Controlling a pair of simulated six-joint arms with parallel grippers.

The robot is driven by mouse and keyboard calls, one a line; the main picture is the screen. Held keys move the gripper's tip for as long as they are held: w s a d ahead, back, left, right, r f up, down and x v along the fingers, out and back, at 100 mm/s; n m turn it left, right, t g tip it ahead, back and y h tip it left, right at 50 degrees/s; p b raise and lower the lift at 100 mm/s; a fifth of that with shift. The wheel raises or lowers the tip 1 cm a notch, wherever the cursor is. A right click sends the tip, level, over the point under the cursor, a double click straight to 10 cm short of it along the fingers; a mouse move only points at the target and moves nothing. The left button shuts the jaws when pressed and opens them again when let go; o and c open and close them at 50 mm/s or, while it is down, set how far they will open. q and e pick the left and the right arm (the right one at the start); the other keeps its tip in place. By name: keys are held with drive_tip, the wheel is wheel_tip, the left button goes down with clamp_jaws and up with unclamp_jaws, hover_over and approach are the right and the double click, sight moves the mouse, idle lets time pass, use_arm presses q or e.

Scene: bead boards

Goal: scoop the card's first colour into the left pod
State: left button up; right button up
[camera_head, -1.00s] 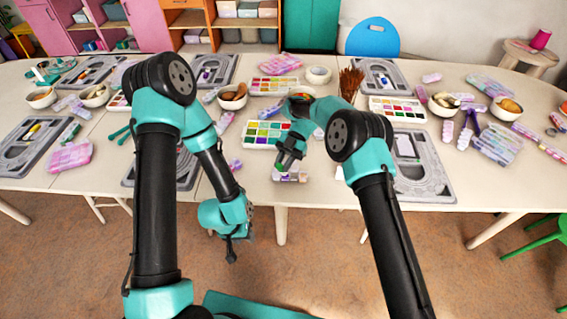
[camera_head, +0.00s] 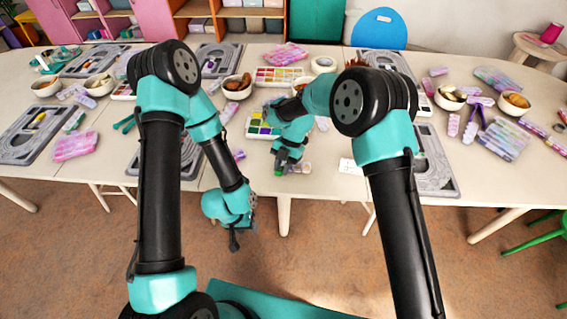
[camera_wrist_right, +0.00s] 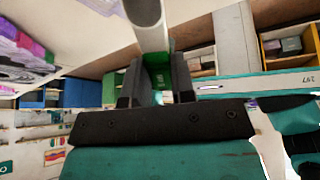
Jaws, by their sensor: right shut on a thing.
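My right gripper (camera_head: 282,165) is low over the table's front edge, in front of the colour-filled bead tray (camera_head: 262,126). In the right wrist view my fingers (camera_wrist_right: 158,84) are shut on a scoop (camera_wrist_right: 150,22); its green part is between them and a pale rod reaches away. What the scoop carries is hidden. A small pale piece (camera_head: 300,168), perhaps a pod, lies just right of the gripper. A white card (camera_head: 349,166) lies farther right, its marks too small to read. My left gripper (camera_head: 236,238) hangs in front of the table, its jaws unclear.
A second colour tray (camera_head: 279,77) and a white roll (camera_head: 323,64) stand behind. A bowl (camera_head: 237,86) is at back left. Grey moulded boards (camera_head: 39,134) and a pink case (camera_head: 75,146) lie left. My right arm hides part of the right board (camera_head: 437,178).

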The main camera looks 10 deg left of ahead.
sight(279, 172)
drive_tip(key=t, duration=0.1)
drive_tip(key=s+f+t, duration=0.1)
drive_tip(key=t, duration=0.1)
drive_tip(key=shift+s+a+f+h, duration=0.1)
drive_tip(key=shift+s+a+h, duration=0.1)
drive_tip(key=shift+s+h, duration=0.15)
drive_tip(key=shift+s+r+t+h, duration=0.15)
drive_tip(key=shift+r+t, duration=0.15)
drive_tip(key=shift+r, duration=0.25)
drive_tip(key=shift+s+r+t, duration=0.2)
drive_tip(key=shift+r+t, duration=0.1)
drive_tip(key=shift+r, duration=0.3)
drive_tip(key=shift+s+r+t+h, duration=0.15)
drive_tip(key=shift+r+t, duration=0.15)
drive_tip(key=shift+r, duration=0.25)
